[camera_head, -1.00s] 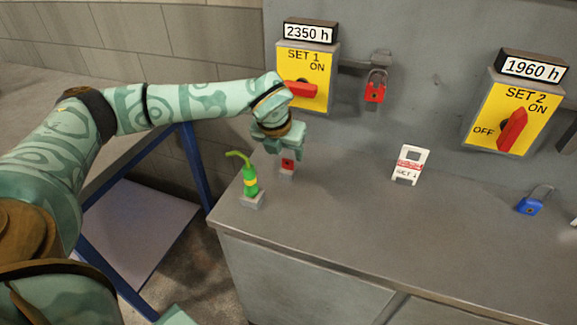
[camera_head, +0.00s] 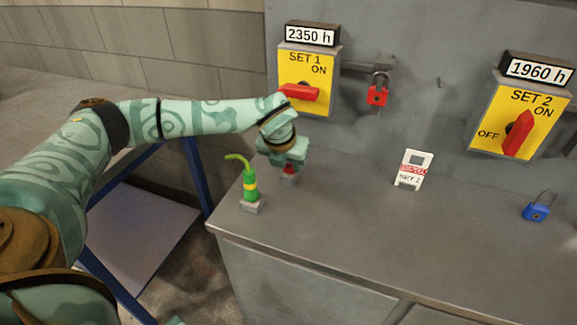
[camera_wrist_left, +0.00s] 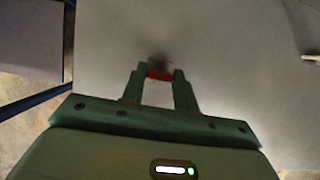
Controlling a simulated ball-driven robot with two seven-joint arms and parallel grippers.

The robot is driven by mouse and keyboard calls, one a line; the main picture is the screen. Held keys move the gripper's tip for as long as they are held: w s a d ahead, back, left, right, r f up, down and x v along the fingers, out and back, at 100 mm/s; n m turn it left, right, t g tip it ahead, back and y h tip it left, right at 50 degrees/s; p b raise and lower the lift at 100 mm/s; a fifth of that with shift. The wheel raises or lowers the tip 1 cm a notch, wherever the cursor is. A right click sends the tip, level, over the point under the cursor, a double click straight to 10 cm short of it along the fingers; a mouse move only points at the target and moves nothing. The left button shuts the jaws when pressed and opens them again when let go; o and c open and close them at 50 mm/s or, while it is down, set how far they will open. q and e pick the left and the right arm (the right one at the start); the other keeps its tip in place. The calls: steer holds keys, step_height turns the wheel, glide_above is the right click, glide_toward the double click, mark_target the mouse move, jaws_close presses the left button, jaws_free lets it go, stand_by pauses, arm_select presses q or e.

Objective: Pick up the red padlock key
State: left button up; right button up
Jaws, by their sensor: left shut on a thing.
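The red padlock key (camera_head: 289,170) is upright on a small grey block (camera_head: 288,181) on the grey ledge, below the SET 1 switch. My left gripper (camera_head: 289,165) is down over it. In the left wrist view the red key (camera_wrist_left: 160,75) spans between the fingertips of my left gripper (camera_wrist_left: 159,78), which is shut on it. The lower part of the key is partly hidden by the fingers. A red padlock (camera_head: 377,96) hangs on a hasp to the right of the SET 1 switch. My right gripper is not in view.
A green oil bottle (camera_head: 249,184) with a bent spout stands on a grey block, just left of my gripper. A white tag (camera_head: 412,169) and a blue padlock (camera_head: 537,208) are farther right on the ledge (camera_head: 340,235). The wall with the SET 1 switch (camera_head: 306,82) rises behind.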

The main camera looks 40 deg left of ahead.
arm_select(q)
steer(key=shift+r, duration=0.5)
step_height(320, 180, up, 3)
steer(key=shift+d+p, duration=0.15)
steer(key=shift+p, duration=0.5)
steer(key=s+d+r+p, duration=0.2)
steer(key=s+d+r, duration=0.2)
steer(key=d+r, duration=0.5)
steer(key=d, duration=0.4)
steer(key=shift+d, duration=0.1)
